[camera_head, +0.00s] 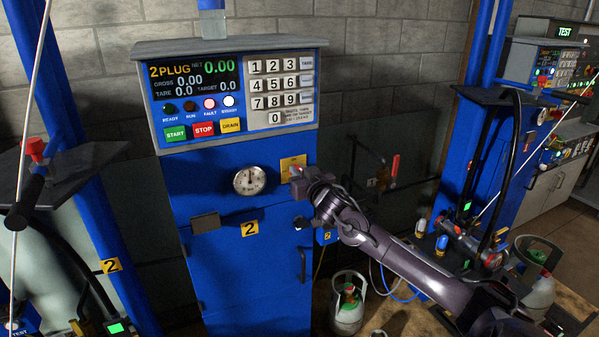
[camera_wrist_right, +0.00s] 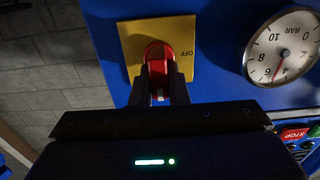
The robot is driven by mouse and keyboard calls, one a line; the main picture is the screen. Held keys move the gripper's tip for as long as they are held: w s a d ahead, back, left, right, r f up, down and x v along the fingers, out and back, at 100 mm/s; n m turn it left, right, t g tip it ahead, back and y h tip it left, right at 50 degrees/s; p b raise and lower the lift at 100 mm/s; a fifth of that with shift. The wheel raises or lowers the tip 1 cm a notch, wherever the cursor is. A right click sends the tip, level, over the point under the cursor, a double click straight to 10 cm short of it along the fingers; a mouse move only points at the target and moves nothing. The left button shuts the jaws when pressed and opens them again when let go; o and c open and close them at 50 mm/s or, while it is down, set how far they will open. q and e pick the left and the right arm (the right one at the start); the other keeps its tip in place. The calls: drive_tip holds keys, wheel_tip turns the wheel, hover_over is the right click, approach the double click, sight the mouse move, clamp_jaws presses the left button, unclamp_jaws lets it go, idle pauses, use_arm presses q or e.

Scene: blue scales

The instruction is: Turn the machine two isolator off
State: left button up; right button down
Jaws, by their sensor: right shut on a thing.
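The machine two isolator is a red knob (camera_wrist_right: 157,53) on a yellow plate (camera_wrist_right: 180,35) on the front of the blue machine (camera_head: 205,172). In the right wrist view the word OFF shows on the plate, right of the knob. In the head view the yellow plate (camera_head: 291,162) is partly behind my right gripper (camera_head: 297,176). My right gripper is shut on the red knob, and its two fingers (camera_wrist_right: 159,80) lie against the knob's sides. My left gripper is not in view.
A pressure gauge (camera_head: 249,181) sits left of the plate in the head view. Above it is a control panel (camera_head: 236,95) with a keypad and START, STOP and DRAIN buttons. A gas cylinder (camera_head: 348,303) stands on the floor below my right arm.

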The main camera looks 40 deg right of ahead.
drive_tip(key=shift+n, duration=0.4)
drive_tip(key=n, duration=0.1)
drive_tip(key=n+b, duration=0.1)
drive_tip(key=n, duration=0.2)
drive_tip(key=shift+w+a+f+n+b, duration=0.1)
drive_tip(key=shift+a+n+b, duration=0.15)
drive_tip(key=shift+n+b, duration=0.1)
drive_tip(key=shift+w+a+f+n+b, duration=0.1)
drive_tip(key=shift+a+f+n+b, duration=0.1)
drive_tip(key=shift+n+b, duration=1.5)
drive_tip(key=shift+s+a+f+n+b, duration=0.15)
drive_tip(key=shift+n+b, duration=0.65)
drive_tip(key=shift+n, duration=1.65)
drive_tip(key=shift+w+a+f+n+b, duration=0.2)
drive_tip(key=shift+n+b, duration=1.05)
drive_tip(key=shift+n, duration=0.85)
drive_tip(key=shift+d, duration=0.15)
drive_tip(key=c, duration=1.4)
unclamp_jaws()
